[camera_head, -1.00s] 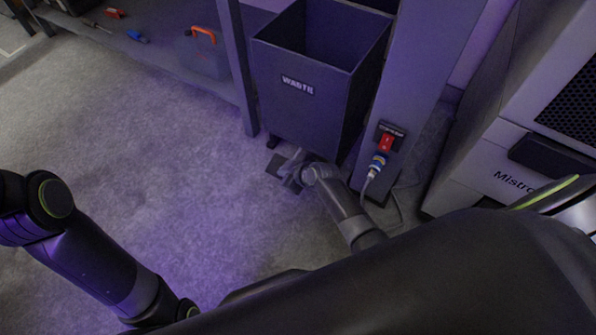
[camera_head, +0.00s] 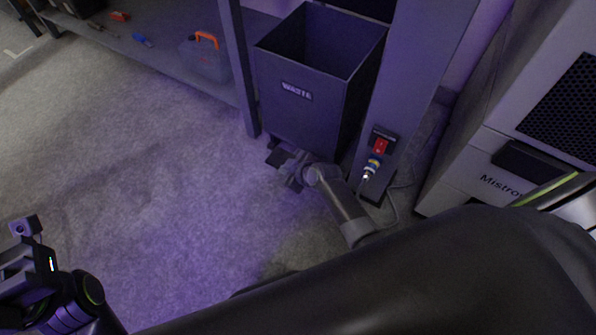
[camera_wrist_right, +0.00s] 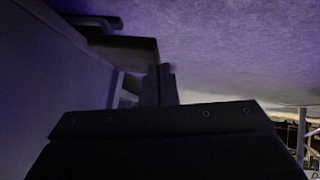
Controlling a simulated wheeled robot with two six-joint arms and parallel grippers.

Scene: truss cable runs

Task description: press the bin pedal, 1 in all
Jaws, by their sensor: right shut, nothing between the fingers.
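My right gripper (camera_head: 288,172) is low at the pedal, near the floor. In the right wrist view its fingers (camera_wrist_right: 159,84) are shut and empty, and a dark slab that looks like the pedal (camera_wrist_right: 128,48) lies just beyond the tips. I cannot tell whether they touch. My left gripper (camera_head: 25,250) is at the lower left, far from the bin; its jaws are unclear.
A grey cabinet (camera_head: 480,185) is further right. A toolbox (camera_head: 205,60) sits on the low shelf. The carpet (camera_head: 150,160) on the left is clear.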

